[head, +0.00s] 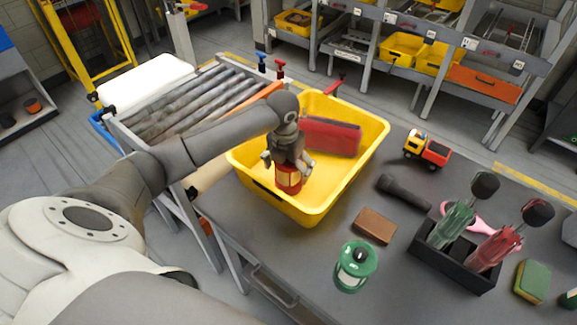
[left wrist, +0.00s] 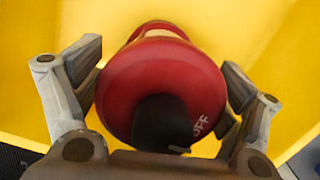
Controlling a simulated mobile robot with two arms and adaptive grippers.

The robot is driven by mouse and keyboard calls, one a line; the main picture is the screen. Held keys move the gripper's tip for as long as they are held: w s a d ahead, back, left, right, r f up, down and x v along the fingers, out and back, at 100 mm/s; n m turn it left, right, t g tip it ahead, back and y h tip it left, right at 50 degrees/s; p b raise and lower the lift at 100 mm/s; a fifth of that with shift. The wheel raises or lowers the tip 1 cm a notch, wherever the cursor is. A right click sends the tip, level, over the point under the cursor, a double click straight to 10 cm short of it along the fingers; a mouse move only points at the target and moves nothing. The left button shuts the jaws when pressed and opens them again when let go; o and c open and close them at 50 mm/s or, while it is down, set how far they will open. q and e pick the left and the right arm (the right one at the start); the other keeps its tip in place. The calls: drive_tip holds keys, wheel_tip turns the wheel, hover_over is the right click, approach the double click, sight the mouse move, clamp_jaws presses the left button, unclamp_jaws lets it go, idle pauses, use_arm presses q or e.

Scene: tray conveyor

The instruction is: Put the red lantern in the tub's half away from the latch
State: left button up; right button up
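The red lantern (head: 288,180) is upright inside the yellow tub (head: 318,208), in its near left part. My left gripper (head: 287,163) is directly above it, pointing down, with one finger on each side of its top. A red case (head: 331,137) lies at the tub's far side. I cannot make out the latch clearly. My right gripper is not in view.
A roller conveyor (head: 190,105) is behind left. The tub's right-hand floor is clear.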

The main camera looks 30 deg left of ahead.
use_arm(q)
drive_tip(key=shift+r, duration=0.45)
drive_tip(key=r+b, duration=0.1)
drive_tip(key=r, duration=0.2)
drive_tip(key=s+r+b, duration=0.1)
drive_tip(key=r, duration=0.3)
drive_tip(key=r+b, duration=0.1)
drive_tip(key=r, duration=0.3)
drive_tip(key=shift+s+d+r, duration=0.1)
drive_tip(key=shift+s+r, duration=0.05)
drive_tip(key=shift+s, duration=0.05)
